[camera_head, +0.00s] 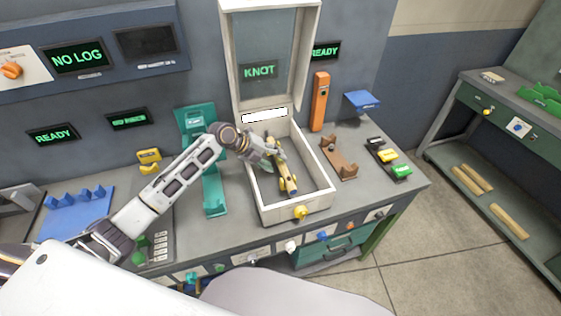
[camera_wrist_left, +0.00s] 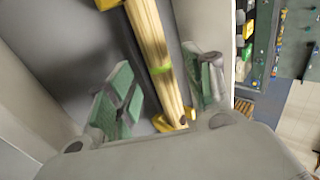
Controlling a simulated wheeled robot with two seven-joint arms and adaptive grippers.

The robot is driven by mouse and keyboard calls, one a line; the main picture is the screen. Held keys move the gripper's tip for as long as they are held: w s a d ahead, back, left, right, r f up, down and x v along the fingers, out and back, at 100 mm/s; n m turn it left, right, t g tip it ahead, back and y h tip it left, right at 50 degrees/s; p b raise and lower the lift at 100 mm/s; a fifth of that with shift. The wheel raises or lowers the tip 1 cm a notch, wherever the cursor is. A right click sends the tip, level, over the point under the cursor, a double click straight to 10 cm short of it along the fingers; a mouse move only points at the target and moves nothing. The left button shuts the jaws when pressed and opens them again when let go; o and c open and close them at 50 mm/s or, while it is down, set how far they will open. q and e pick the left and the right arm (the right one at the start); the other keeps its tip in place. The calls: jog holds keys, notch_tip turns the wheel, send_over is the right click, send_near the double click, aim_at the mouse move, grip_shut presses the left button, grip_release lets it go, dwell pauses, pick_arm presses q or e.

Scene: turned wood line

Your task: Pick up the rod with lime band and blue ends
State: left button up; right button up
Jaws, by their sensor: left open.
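A pale wooden rod (camera_head: 283,174) lies in the white open-lidded box (camera_head: 318,203) on the bench. In the left wrist view the rod (camera_wrist_left: 151,40) has a lime band round its middle. Yellow shows at both of its visible ends; I see no blue on it. My left gripper (camera_head: 271,156) is inside the box over the rod. In the wrist view its green-padded fingers (camera_wrist_left: 165,92) are open, one on each side of the rod, with gaps visible. My right gripper is out of view.
The box walls stand close around my left gripper, and its raised lid (camera_head: 272,50) is behind. A brown cradle (camera_head: 339,158) and coloured blocks (camera_head: 388,155) are to the right. A teal stand (camera_head: 213,190) is to the left. More rods (camera_head: 508,221) lie on a far shelf.

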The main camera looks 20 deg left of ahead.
aim_at(277, 162)
pick_arm(q)
jog(key=shift+x, duration=1.15)
jog(key=shift+c, duration=0.4)
grip_shut()
jog(key=shift+r, duration=0.1)
notch_tip(277, 162, up, 10)
jog(key=b, duration=0.1)
jog(key=shift+b, duration=0.35)
jog(key=shift+s, duration=0.1)
